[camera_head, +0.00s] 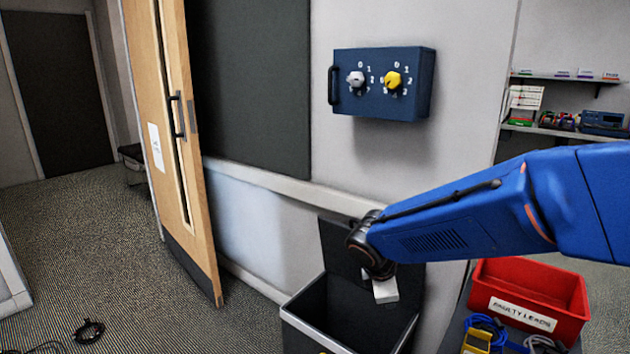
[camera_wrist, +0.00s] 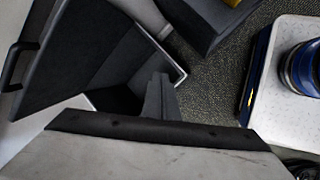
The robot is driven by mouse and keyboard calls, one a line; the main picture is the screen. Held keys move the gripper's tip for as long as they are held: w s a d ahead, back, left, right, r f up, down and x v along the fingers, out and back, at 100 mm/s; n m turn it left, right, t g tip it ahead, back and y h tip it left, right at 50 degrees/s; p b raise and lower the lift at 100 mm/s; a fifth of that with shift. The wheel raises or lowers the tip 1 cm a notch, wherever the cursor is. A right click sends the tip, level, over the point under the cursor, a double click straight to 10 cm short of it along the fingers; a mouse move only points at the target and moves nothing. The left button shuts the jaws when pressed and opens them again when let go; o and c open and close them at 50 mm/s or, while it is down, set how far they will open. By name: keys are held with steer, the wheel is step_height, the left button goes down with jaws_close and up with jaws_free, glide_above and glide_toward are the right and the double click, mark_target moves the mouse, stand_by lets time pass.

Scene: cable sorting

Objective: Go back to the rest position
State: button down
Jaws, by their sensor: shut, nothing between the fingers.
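My gripper (camera_head: 384,290) hangs at the end of my blue arm, in front of and over the opening of a dark bin (camera_head: 318,333). In the wrist view its dark fingers (camera_wrist: 161,95) are together with nothing between them. The bin's lid (camera_head: 340,250) stands open behind the gripper. In the wrist view the bin's dark inside (camera_wrist: 115,102) shows beside and behind the fingers, and the lid is at the left. The bin's floor and contents are mostly hidden.
A red box (camera_head: 572,294) labelled FAULTY LEADS stands right of the bin, with blue cables (camera_head: 487,325) in front. A blue wall box (camera_head: 408,82) with two knobs hangs above. A wooden door (camera_head: 170,150) stands ajar at left. A dark coil (camera_head: 88,331) lies on the open carpet.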

steer(key=s+d+r+m+y, duration=0.1)
steer(key=s+d+r+m, duration=0.1)
steer(key=s+m, duration=0.3)
steer(key=s+d+r+m+y, duration=0.1)
steer(key=s+d+m, duration=0.4)
steer(key=s, duration=0.5)
steer(key=s+d+r+m+t+y, duration=0.1)
steer(key=s+d+r+m, duration=0.2)
steer(key=s+m, duration=0.4)
steer(key=shift+s+d+r, duration=0.2)
steer(key=shift+s+d, duration=0.1)
steer(key=shift+s, duration=0.4)
